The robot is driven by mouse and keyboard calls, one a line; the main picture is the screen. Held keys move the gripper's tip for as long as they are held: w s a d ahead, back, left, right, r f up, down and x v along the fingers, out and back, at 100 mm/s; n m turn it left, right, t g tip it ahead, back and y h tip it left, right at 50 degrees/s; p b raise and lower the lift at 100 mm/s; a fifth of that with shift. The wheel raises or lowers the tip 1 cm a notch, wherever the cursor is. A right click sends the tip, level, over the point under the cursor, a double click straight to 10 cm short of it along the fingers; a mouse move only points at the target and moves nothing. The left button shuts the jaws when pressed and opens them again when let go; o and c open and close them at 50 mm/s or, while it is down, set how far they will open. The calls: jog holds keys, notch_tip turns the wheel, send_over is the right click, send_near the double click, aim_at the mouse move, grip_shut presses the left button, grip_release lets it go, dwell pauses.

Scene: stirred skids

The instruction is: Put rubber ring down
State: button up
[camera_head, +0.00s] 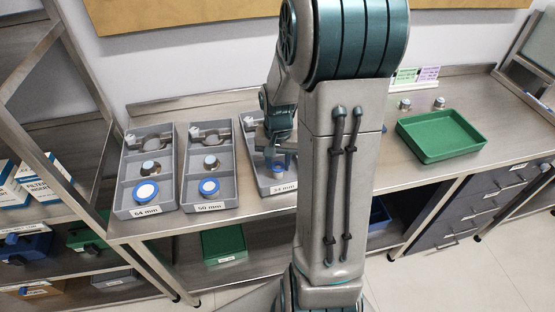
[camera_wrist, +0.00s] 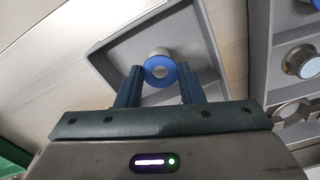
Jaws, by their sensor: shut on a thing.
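My gripper (camera_wrist: 160,78) is shut on a blue rubber ring (camera_wrist: 160,70), which sits between its two fingertips in the wrist view. A pale round piece shows just behind the ring; I cannot tell whether they touch. In the head view my gripper (camera_head: 275,146) is low over the right-hand grey tray (camera_head: 284,188), partly hidden by my arm. In the wrist view this tray's compartment (camera_wrist: 195,35) lies under the ring. I cannot tell whether the ring touches the tray floor.
Two more grey divided trays (camera_head: 147,212) (camera_head: 209,206) stand to the left, holding metal parts and blue-rimmed discs. A green tray (camera_head: 440,136) and two small metal parts (camera_head: 405,104) are on the right of the bench. A shelf rack (camera_head: 40,65) stands at the left.

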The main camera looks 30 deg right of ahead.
jog(key=shift+f, duration=0.1)
jog(key=shift+f+b, duration=0.4)
jog(key=shift+b, duration=0.1)
jog(key=o, duration=1)
jog(key=shift+c, duration=0.2)
jog(key=shift+r, duration=0.1)
